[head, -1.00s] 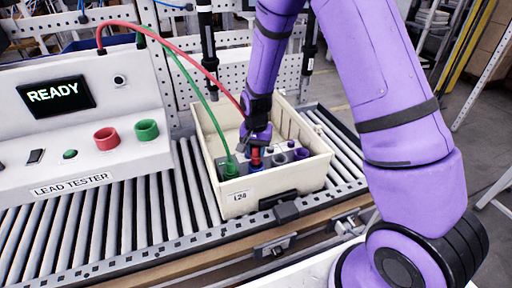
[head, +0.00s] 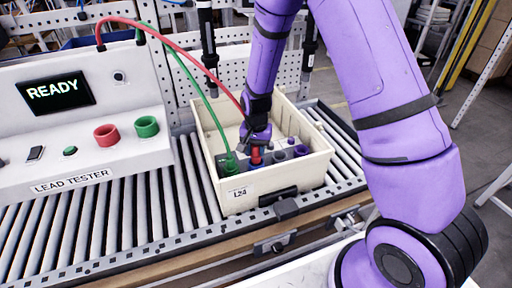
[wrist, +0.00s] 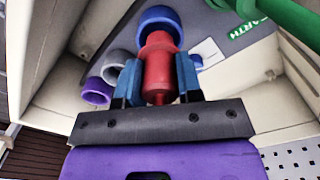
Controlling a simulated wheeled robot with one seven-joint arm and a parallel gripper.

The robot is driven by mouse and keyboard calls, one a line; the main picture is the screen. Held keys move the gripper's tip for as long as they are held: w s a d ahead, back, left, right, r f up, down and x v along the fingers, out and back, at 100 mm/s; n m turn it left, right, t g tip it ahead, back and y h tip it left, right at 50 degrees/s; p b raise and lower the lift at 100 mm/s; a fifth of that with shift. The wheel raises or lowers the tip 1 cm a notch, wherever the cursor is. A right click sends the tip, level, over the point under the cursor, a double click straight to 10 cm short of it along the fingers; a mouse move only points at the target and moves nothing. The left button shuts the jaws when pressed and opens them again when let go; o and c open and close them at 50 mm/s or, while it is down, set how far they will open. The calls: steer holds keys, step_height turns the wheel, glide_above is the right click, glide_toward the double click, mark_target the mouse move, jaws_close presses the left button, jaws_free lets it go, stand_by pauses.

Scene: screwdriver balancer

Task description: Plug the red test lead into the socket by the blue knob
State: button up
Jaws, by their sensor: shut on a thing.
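My gripper (wrist: 158,92) is shut on the red test lead's plug (wrist: 158,75), which sits between its two blue fingers. In the wrist view the plug's front end overlaps a blue ring (wrist: 158,15) on the grey panel; I cannot tell how deep it sits in a socket. In the head view my gripper (head: 256,138) is inside the cream bin, with the red plug (head: 256,156) below it. The red lead (head: 200,52) arches from the tester to my gripper. The blue ring is mostly hidden in the head view.
The green lead's plug (head: 230,166) stands in the panel beside the EARTH label (wrist: 248,28). Grey and purple rings (wrist: 97,88) lie left in the wrist view. The cream bin (head: 240,200) rests on rollers by the lead tester (head: 130,165), whose screen reads READY.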

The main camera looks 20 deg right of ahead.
steer(key=shift+f, duration=1.45)
steer(key=o, duration=1)
steer(key=shift+r, duration=0.1)
step_height(320, 180, up, 11)
steer(key=shift+f, duration=0.2)
